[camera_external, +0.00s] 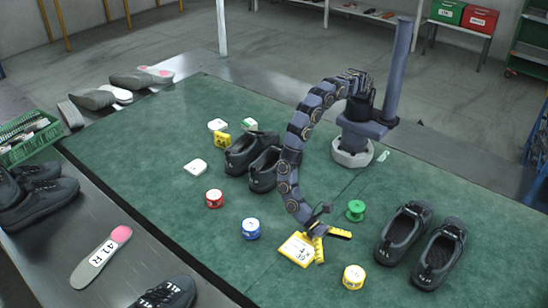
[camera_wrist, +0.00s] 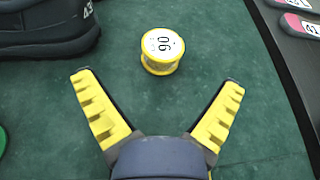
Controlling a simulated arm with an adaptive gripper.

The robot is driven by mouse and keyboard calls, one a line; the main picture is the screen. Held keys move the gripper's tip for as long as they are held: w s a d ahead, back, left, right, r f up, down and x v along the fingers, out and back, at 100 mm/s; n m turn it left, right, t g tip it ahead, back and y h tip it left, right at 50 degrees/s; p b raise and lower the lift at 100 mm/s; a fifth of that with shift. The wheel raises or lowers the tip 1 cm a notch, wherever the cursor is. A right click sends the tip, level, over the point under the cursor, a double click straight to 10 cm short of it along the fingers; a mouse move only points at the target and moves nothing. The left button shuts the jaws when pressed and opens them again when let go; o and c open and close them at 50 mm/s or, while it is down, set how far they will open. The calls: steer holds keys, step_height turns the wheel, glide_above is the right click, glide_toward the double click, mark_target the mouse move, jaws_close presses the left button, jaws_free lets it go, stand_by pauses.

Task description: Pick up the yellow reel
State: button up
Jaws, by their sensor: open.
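The yellow reel (camera_external: 354,277) stands upright on the green mat near the front right, with a white label on top. In the wrist view the yellow reel (camera_wrist: 161,50), marked 90, sits ahead of the fingertips and roughly centred between them. My gripper (camera_external: 335,249) is low over the mat, its yellow ribbed fingers spread wide and empty. In the wrist view my gripper (camera_wrist: 158,80) has nothing between its fingers. The reel is apart from both fingers.
A yellow-edged card (camera_external: 298,249) lies just left of my gripper. A green reel (camera_external: 356,210), a blue reel (camera_external: 251,229) and a red reel (camera_external: 214,198) stand around. Dark shoes (camera_external: 437,255) are to the right. Bare mat surrounds the yellow reel.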

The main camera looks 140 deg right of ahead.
mark_target(351, 271)
steer(key=shift+w+d+f+m, duration=0.15)
steer(key=shift+f+m, duration=0.15)
steer(key=shift+f, duration=0.4)
steer(key=shift+w+a+f, duration=0.1)
steer(key=shift+a+f, duration=0.05)
steer(key=shift+a, duration=0.05)
steer(key=shift+t, duration=0.3)
steer(key=x, duration=0.5)
steer(key=r+x, duration=0.1)
steer(key=x, duration=0.1)
steer(key=shift+a+f, duration=0.15)
steer(key=shift+a, duration=0.25)
steer(key=c, duration=1.2)
